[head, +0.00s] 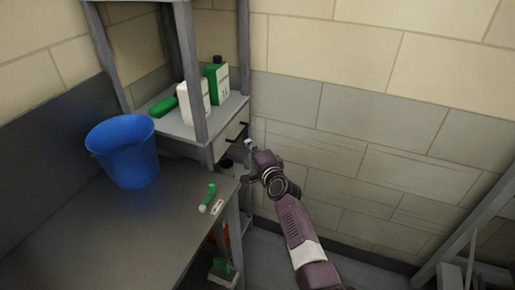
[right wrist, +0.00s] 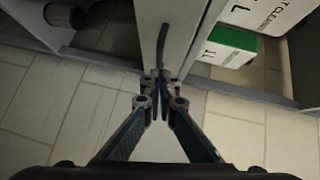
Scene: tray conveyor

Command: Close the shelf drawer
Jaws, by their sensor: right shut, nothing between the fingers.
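The shelf drawer (head: 229,139) has a pale front with a dark handle (head: 236,129) and sits under the upper board of the grey shelf unit. In the right wrist view the drawer front (right wrist: 178,22) is a pale upright band with its dark handle (right wrist: 162,45). How far the drawer stands out is hard to tell. My right gripper (head: 249,145) is in front of the drawer, at its right side in the head view. In the right wrist view its fingertips (right wrist: 160,84) are together and empty, close to the handle; contact cannot be told. My left gripper is out of view.
A white bottle (head: 194,102) and a green-and-white container (head: 216,84) stand on the shelf above the drawer. A blue bucket (head: 125,152) and a green-handled brush (head: 208,198) are on the dark table at left. A block wall (head: 350,130) is behind my right arm.

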